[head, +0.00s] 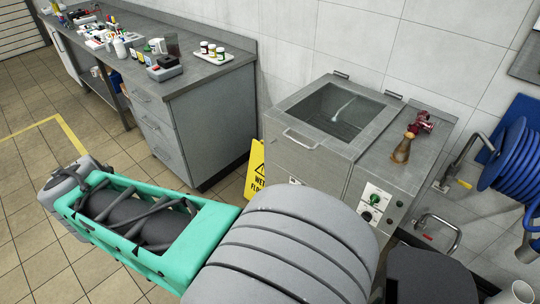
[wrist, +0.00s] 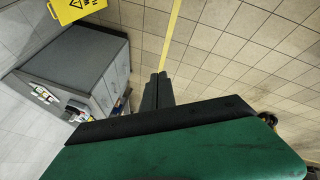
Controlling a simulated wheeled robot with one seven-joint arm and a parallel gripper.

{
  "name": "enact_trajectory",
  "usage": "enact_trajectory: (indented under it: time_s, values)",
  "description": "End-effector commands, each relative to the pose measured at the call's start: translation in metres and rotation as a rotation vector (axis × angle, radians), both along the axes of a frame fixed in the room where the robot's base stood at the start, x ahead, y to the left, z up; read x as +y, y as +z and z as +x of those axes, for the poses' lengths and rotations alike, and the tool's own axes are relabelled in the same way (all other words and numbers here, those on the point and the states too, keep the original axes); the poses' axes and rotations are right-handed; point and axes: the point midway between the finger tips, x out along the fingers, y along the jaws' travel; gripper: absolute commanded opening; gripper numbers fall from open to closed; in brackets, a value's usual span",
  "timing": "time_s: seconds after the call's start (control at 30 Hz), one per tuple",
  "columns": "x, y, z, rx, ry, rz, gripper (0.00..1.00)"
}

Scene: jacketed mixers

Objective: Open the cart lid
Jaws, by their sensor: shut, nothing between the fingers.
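The grey steel unit stands against the wall in the head view. Its lid (head: 335,113) has a framed window and lies closed on top, with a bar handle (head: 300,139) at its front edge and hinges at the back. I see no other thing that looks like a cart lid. My gripper (wrist: 158,78) shows in the wrist view as two dark fingers, shut and empty, over open floor. It is well away from the lid, which is not in the wrist view. In the head view my arm stretches to the left, and the fingers cannot be made out.
A yellow wet-floor sign (head: 256,172) stands between the unit and the grey bench (head: 213,117). The bench carries bottles and tools. A blue hose reel (head: 511,158) hangs at right. Tiled floor is free at left.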

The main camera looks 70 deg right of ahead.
Motion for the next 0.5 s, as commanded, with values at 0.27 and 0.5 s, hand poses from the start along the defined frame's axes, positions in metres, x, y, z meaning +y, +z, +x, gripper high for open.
enact_trajectory:
  time_s: [0.27, 0.5]
  values:
    - [-0.312, -0.172, -0.128, 0.953, 0.138, -0.832, 0.00]
    - [-0.369, -0.176, -0.210, 1.752, 0.383, -0.899, 0.00]
